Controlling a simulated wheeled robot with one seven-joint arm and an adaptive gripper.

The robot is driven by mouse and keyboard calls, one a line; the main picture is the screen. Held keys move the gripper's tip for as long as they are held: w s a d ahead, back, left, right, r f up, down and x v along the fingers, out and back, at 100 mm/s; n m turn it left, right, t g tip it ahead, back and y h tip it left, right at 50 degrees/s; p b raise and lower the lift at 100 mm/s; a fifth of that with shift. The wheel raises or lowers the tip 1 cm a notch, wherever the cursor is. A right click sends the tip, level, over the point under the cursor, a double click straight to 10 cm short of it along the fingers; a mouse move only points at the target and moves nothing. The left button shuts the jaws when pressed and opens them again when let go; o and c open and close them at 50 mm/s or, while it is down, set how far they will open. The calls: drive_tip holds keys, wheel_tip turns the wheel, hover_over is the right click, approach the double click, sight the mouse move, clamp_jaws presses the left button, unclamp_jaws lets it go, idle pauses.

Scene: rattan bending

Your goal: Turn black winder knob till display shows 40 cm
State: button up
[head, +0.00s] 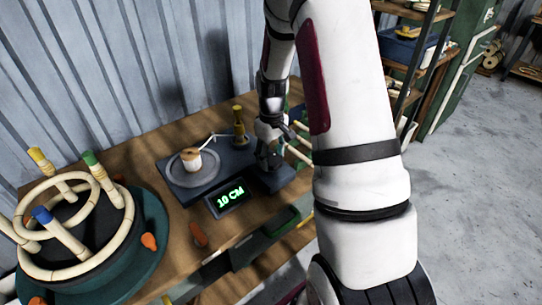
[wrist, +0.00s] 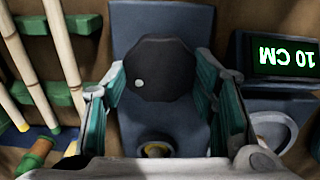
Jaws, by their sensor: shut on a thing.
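The black winder knob (wrist: 160,69) is a dark many-sided disc with a small pale dot near its left edge, seen in the wrist view. My gripper (wrist: 161,78) has one finger on each side of the knob and is shut on it. In the head view my gripper (head: 268,150) is at the right end of the winder base, and it hides the knob there. The display (head: 230,197) glows green and reads 10 CM. It also shows upside down at the right of the wrist view (wrist: 285,55).
A round plate (head: 190,178) with a pale spool sits on the winder base, beside a yellow-topped post (head: 239,125). A rattan ring frame (head: 70,225) with coloured-tipped poles stands on a green turntable at left. Orange clamps (head: 198,235) lie nearby. Rattan poles (wrist: 42,60) rest on green pegs beside the knob.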

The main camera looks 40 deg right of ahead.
sight(271, 159)
drive_tip(key=m, duration=0.4)
drive_tip(key=shift+m+b, duration=0.3)
drive_tip(key=shift+m, duration=2)
drive_tip(key=o, duration=1.1)
drive_tip(key=shift+o, duration=0.2)
wheel_tip(271, 159, up, 12)
